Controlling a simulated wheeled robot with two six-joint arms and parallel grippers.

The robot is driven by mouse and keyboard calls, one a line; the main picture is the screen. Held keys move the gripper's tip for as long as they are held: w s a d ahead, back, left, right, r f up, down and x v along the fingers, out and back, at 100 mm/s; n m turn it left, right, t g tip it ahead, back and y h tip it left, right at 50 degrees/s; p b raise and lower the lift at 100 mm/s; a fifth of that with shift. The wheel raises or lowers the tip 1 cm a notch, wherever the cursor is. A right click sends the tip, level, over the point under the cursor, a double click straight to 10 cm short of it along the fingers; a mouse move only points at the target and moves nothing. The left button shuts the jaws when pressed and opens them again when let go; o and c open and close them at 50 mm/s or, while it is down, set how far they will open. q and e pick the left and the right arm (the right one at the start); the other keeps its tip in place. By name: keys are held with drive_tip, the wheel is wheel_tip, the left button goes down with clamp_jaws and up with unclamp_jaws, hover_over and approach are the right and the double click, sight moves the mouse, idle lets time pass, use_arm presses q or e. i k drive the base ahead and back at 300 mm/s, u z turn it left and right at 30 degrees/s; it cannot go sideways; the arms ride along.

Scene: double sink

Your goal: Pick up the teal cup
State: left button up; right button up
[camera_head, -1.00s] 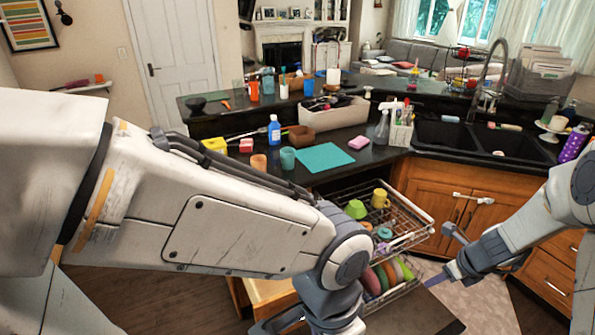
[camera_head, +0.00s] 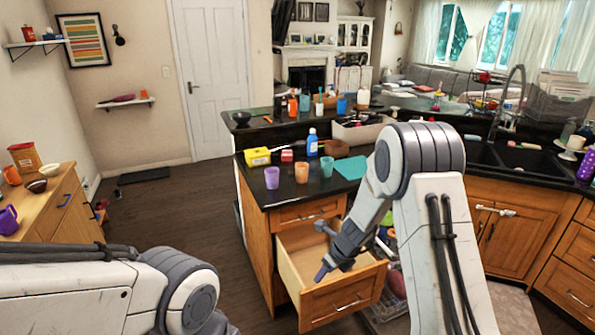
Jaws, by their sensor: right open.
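A teal cup (camera_head: 326,167) stands upright on the dark counter, just right of a peach cup (camera_head: 301,173) and left of a teal cutting board (camera_head: 351,168). A second teal cup (camera_head: 304,103) is on the raised counter behind. My right gripper (camera_head: 325,250) is open and empty. It shows in front of the open wooden drawer, lower in the picture than the teal cup and apart from it. My left arm enters at the lower left, but its gripper is out of view.
A purple cup (camera_head: 271,178), yellow box (camera_head: 257,157) and blue bottle (camera_head: 312,142) stand near the cups. An open drawer (camera_head: 341,299) juts out below the counter. A dish rack is partly hidden behind my right arm.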

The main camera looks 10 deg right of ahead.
sight(327, 167)
drive_tip(key=u, duration=0.65)
drive_tip(key=i, duration=1.5)
drive_tip(key=u, duration=0.25)
drive_tip(key=i, duration=1.25)
drive_tip(key=z, duration=1.05)
drive_tip(key=i, duration=0.85)
drive_tip(key=z, duration=1.2)
drive_tip(key=i, duration=0.25)
drive_tip(key=z, duration=0.05)
